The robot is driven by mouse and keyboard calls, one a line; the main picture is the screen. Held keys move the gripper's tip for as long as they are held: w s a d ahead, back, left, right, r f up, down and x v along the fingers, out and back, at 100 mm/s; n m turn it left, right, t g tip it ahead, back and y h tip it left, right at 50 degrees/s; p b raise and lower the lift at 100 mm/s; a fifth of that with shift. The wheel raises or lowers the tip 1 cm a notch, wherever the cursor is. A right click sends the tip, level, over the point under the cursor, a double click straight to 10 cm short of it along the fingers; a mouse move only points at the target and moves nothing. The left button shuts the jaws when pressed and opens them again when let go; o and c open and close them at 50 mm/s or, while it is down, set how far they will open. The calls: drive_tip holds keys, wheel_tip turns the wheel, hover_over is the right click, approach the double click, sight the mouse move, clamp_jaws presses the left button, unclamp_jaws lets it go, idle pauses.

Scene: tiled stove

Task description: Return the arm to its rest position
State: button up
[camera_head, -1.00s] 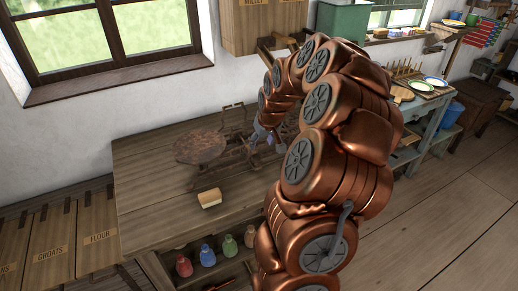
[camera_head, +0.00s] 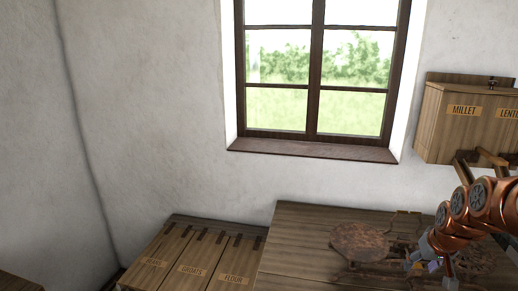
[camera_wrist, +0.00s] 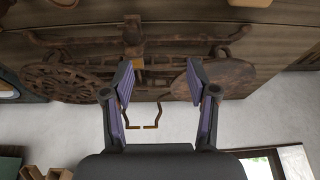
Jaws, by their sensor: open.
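My copper-coloured arm (camera_head: 485,208) enters the head view at the right edge and reaches over the wooden table (camera_head: 300,220). My gripper (camera_head: 434,266) is beside the rusty balance scale (camera_head: 362,242), partly cut by the lower edge of the picture. In the wrist view, my gripper (camera_wrist: 158,82) is open, with nothing between its two purple-lined fingers. The scale's beam and two round pans (camera_wrist: 65,78) show beyond the fingers. I cannot tell whether a finger touches the scale.
Lidded wooden bins (camera_head: 190,255) stand left of the table. A wall cabinet (camera_head: 455,125) labelled millet hangs above my arm at the right. The window (camera_head: 315,75) and its sill (camera_head: 310,150) are behind the table. The white wall at left is bare.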

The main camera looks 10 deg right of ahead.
drive_tip(key=s+a+r+n+g+y, duration=0.1)
drive_tip(key=s+a, duration=0.3)
drive_tip(key=a, duration=0.6)
drive_tip(key=s+a+r+n+g, duration=0.1)
drive_tip(key=s+a+r, duration=0.15)
drive_tip(key=a, duration=0.75)
drive_tip(key=s+a+g, duration=0.1)
drive_tip(key=s+a, duration=0.4)
drive_tip(key=s, duration=0.5)
drive_tip(key=s+a+f+n+g, duration=0.1)
drive_tip(key=s+a+g, duration=0.1)
drive_tip(key=s+a, duration=0.4)
drive_tip(key=s, duration=0.3)
drive_tip(key=shift+s+a+g, duration=0.15)
drive_tip(key=shift+s+g, duration=0.15)
drive_tip(key=shift+s, duration=0.05)
